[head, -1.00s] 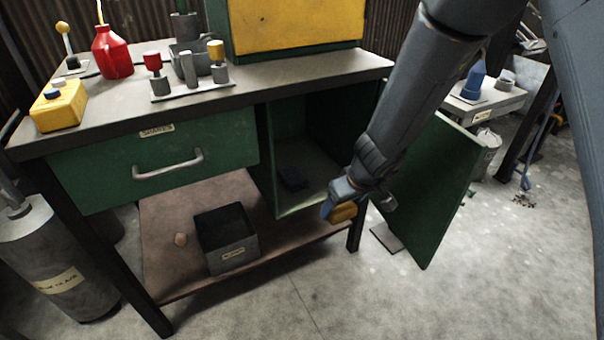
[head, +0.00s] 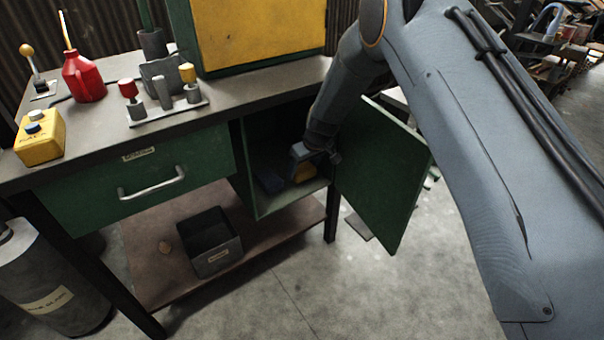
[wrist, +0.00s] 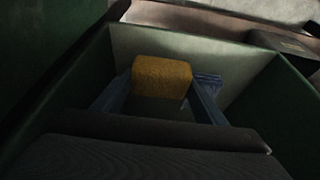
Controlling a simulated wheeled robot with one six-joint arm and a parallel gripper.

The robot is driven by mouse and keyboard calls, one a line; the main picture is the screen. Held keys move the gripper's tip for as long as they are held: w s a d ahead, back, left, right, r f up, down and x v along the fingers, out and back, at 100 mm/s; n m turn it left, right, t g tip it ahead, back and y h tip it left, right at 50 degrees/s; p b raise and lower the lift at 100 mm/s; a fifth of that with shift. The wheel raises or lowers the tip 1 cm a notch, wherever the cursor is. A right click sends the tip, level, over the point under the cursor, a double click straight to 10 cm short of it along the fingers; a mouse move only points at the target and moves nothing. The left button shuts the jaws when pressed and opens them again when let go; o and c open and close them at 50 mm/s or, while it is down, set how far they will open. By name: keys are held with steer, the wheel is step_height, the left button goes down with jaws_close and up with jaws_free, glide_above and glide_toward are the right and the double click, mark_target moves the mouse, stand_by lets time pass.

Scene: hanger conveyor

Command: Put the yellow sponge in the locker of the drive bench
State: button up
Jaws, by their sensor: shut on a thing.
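The yellow sponge (head: 304,172) is inside the open locker (head: 262,203) of the drive bench. My gripper (head: 303,165) is shut on the sponge and reaches in through the locker's opening. In the wrist view the sponge (wrist: 161,77) sits between the two blue fingers of my gripper (wrist: 160,95), with the locker walls on both sides. I cannot tell whether the sponge touches the locker floor. The green locker door (head: 385,170) stands open on the right. My arm hides part of the locker's upper right opening.
A dark blue item (head: 270,182) lies in the locker, left of my gripper. A drawer (head: 150,180) sits to the left, and a black bin (head: 212,245) stands on the lower shelf (head: 165,280). Clear floor lies in front of the locker.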

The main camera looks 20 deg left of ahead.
mark_target(302, 173)
steer(key=shift+w+a, duration=0.25)
steer(key=shift+w, duration=0.35)
steer(key=shift+f+b, duration=0.4)
steer(key=shift+f, duration=1.35)
steer(key=shift+f, duration=0.1)
steer(key=o, duration=1.1)
